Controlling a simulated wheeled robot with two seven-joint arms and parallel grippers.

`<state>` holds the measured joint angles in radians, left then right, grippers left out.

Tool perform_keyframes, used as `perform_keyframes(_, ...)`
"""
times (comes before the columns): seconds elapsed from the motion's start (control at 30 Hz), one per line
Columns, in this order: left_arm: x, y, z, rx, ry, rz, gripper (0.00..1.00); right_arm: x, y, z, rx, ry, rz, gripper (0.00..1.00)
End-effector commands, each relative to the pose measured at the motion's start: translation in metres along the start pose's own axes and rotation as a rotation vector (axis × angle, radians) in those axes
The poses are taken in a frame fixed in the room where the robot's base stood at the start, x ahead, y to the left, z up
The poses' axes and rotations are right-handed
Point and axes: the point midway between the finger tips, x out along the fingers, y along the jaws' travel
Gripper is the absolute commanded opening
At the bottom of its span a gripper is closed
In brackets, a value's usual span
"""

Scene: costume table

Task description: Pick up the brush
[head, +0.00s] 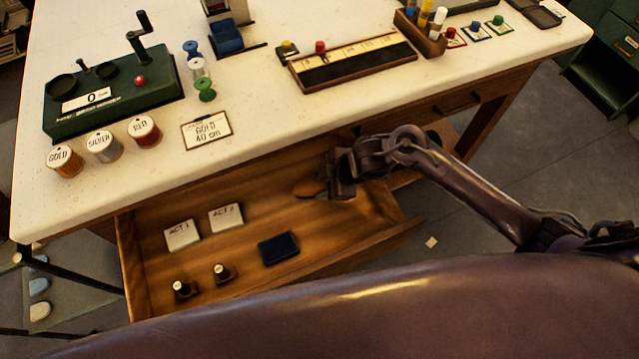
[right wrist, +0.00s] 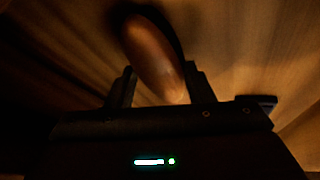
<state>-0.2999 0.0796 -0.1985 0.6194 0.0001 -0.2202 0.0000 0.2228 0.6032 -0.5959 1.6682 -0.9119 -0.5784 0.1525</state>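The brush shows as a brown, rounded oval piece (head: 308,188) lying in the open wooden drawer, near its back. My right gripper (head: 333,187) is down in the drawer at the right end of this piece and hides part of it. In the right wrist view, the brown oval (right wrist: 153,55) reaches down to between the two fingers of the right gripper (right wrist: 161,85). The fingers stand apart, with a gap visible on each side of it. The bristles cannot be made out. My left gripper is not in view.
The tabletop (head: 270,130) overhangs the drawer's back. Free drawer floor lies right of the blue pad.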

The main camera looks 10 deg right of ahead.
Motion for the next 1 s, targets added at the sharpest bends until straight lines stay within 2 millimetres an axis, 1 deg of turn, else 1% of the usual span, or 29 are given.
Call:
perform_keyframes(0.03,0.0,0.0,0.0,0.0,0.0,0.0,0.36,0.0,0.0,0.0,0.0,0.0,-0.001,0.29)
perform_keyframes(0.1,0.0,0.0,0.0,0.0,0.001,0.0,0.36,0.0,0.0,0.0,0.0,0.0,0.0,0.22)
perform_keyframes(0.33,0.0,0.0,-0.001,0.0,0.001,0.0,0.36,0.0,0.0,0.0,0.0,0.0,0.0,0.22)
perform_keyframes(0.47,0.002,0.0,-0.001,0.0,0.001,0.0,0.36,-0.003,0.0,-0.005,-0.001,0.002,0.002,0.22)
perform_keyframes(0.53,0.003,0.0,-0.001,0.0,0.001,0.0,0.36,-0.008,0.001,-0.009,-0.002,0.001,0.002,0.22)
perform_keyframes(0.67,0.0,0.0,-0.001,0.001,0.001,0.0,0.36,-0.025,0.007,-0.017,-0.003,0.001,0.004,0.22)
perform_keyframes(0.9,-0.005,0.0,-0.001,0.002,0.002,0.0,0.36,-0.064,0.018,-0.038,-0.004,0.001,0.004,0.22)
perform_keyframes(0.93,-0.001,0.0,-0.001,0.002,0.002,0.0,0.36,-0.056,0.011,-0.043,-0.003,0.004,-0.003,0.22)
perform_keyframes(1.0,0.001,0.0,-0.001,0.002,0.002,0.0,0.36,-0.051,0.003,-0.055,-0.003,0.005,-0.002,0.22)
